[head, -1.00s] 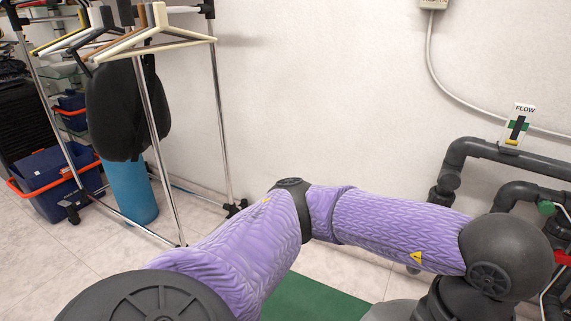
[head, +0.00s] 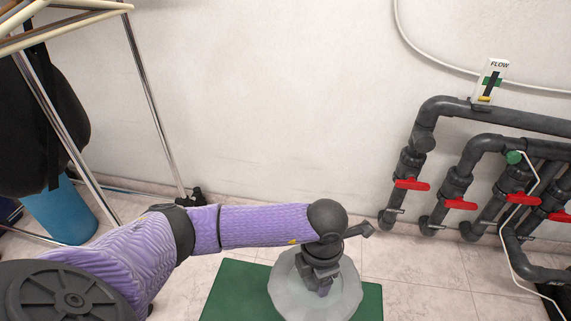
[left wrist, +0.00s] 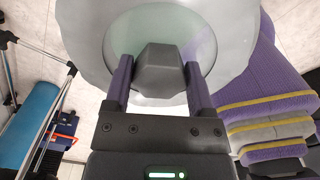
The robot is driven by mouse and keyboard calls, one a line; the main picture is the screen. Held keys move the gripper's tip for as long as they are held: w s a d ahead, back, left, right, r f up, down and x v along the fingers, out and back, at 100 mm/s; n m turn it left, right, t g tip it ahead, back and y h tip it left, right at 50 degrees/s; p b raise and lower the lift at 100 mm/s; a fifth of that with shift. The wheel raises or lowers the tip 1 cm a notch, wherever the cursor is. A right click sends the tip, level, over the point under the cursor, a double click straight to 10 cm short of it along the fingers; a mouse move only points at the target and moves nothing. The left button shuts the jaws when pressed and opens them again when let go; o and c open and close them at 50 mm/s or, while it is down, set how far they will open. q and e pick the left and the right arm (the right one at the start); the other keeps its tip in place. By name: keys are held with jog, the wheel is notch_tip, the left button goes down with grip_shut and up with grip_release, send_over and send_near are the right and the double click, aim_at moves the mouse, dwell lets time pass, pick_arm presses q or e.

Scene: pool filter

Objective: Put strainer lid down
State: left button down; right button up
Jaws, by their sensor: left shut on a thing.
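The strainer lid is a round, translucent pale disc (head: 347,290) with a dark block-shaped knob (left wrist: 160,68) in its middle. My left gripper (left wrist: 158,82) is shut on that knob, one finger on each side. In the head view my left gripper (head: 322,280) points down over the lid, and the lid hides part of the green mat (head: 228,290) behind it. I cannot tell how high the lid is above the mat. My right gripper is not in view.
Grey pipes with red valve handles (head: 460,204) run along the wall at right, under a FLOW sign (head: 492,82). A metal clothes rack (head: 150,95) and a blue cylinder (head: 62,210) stand at left. Tiled floor (head: 420,270) is clear right of the mat.

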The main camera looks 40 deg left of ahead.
aim_at(280, 287)
pick_arm(q)
jog(key=s+a+f+n+b, duration=0.1)
jog(key=a+f+n+b, duration=0.1)
jog(key=f+n, duration=0.2)
jog(key=s+a+f+n+b, duration=0.1)
jog(key=f+n, duration=0.3)
jog(key=f, duration=0.4)
jog(key=s+a+f+n+b, duration=0.2)
jog(key=a+f+n+b, duration=0.1)
jog(key=f, duration=0.3)
jog(key=shift+a+f+n+b, duration=0.15)
jog(key=shift+f+n+b, duration=0.05)
jog(key=shift+n+b, duration=0.25)
jog(key=shift+w+r, duration=0.1)
jog(key=shift+r, duration=0.2)
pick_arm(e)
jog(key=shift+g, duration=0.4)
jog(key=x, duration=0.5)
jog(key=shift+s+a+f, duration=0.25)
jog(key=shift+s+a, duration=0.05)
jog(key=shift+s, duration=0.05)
pick_arm(q)
jog(key=shift+f, duration=0.1)
grip_release()
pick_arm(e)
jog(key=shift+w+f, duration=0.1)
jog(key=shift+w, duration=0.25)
